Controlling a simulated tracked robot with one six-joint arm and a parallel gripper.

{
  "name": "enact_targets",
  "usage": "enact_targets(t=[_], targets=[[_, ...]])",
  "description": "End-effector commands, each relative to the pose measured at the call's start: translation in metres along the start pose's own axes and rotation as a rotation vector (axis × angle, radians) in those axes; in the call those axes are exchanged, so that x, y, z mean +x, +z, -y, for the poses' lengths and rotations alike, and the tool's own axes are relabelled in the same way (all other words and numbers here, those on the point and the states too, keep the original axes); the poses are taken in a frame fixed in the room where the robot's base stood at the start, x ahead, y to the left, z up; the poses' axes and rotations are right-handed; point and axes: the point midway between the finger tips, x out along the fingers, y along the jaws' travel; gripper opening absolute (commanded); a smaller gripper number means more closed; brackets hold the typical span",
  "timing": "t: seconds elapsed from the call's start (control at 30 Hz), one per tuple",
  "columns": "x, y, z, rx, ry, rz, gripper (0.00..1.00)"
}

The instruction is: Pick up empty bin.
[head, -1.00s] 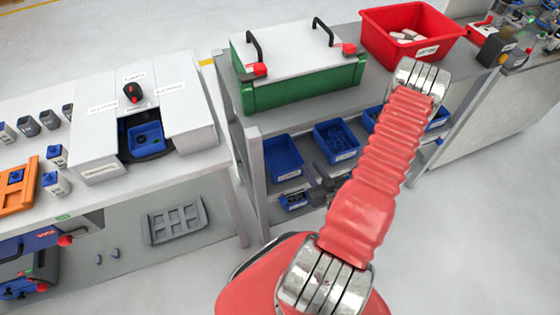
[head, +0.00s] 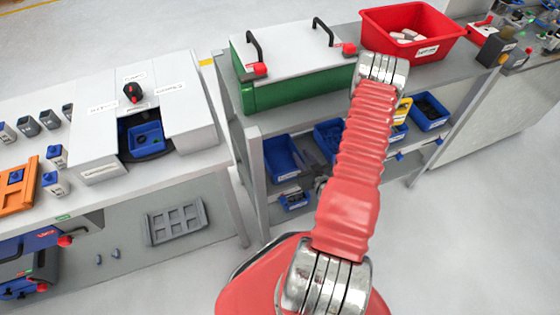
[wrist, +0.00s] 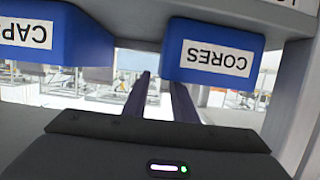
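An empty-looking blue bin (head: 284,158) stands on the lower shelf at its left end in the head view. A second blue bin (head: 326,138) stands right of it, partly hidden by my arm. In the wrist view, which is upside down, blue bins labelled CORES (wrist: 213,72) and CAPS (wrist: 42,60) show their fronts. Their insides are hidden there. My gripper (wrist: 161,76) has two dark fingers, apart and with nothing between them, near the CORES bin. In the head view my red arm mostly hides the gripper.
A filled blue bin (head: 430,112) stands on the shelf at right. The shelf post (head: 258,180) stands close at left. The green case (head: 300,88) and red bin (head: 412,32) are on top. The floor at right is clear.

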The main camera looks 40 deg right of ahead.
Motion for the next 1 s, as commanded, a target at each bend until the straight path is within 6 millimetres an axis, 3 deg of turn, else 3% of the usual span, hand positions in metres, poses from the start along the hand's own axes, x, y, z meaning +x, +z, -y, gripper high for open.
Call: enact_targets(t=[0.53, 0.83, 1.0], targets=[[0.013, 0.0, 0.001, 0.0, -0.001, 0.0, 0.25], [0.05, -0.001, 0.001, -0.002, -0.003, 0.001, 0.25], [0.061, -0.001, 0.0, 0.001, 0.0, 0.001, 0.25]])
